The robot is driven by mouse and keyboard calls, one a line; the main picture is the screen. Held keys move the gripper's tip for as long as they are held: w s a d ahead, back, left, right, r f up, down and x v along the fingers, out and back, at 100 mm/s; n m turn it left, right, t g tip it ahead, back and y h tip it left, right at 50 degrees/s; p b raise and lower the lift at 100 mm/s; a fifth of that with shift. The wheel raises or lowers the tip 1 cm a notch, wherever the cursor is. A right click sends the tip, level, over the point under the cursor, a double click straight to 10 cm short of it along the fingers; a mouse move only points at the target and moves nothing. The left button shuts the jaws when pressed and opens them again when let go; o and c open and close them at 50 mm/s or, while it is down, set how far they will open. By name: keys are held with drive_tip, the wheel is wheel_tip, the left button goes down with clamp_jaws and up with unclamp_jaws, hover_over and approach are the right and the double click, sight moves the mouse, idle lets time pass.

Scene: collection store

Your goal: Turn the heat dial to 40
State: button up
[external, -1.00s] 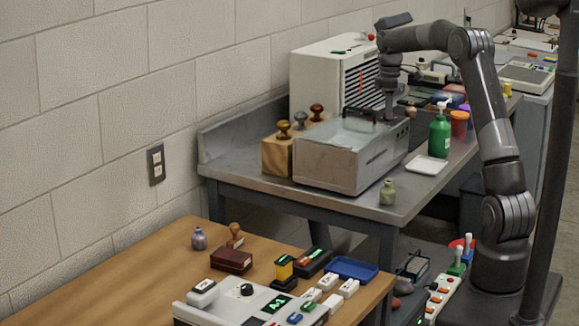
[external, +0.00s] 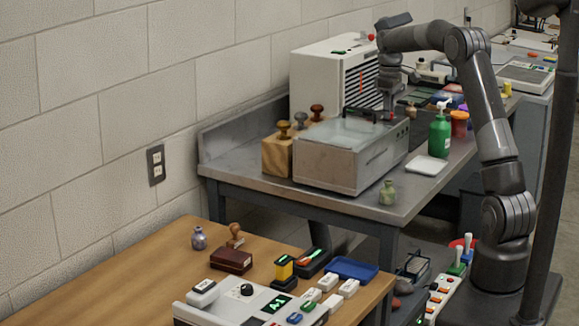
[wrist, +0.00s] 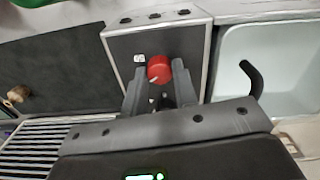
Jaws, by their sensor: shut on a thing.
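The red heat dial (wrist: 158,67) sits on the grey panel (wrist: 120,42) at the end of a metal unit in the wrist view. A light mark on the dial points to the lower left; no scale numbers can be read. My gripper (wrist: 160,76) has one finger on each side of the dial and is shut on it. In the external view, my gripper (external: 388,110) reaches down at the far right end of the glass-lidded metal unit (external: 335,162). The dial is hidden there.
A white slatted cabinet (external: 318,80) stands behind the unit. A green pump bottle (external: 439,138) and a white tray (external: 426,166) are to its right. A black curved handle (wrist: 251,78) rises beside the panel in the wrist view.

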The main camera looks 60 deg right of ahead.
drive_tip(key=o, duration=1)
wheel_tip(320, 180, up, 11)
drive_tip(key=shift+f, duration=0.1)
idle(0.3)
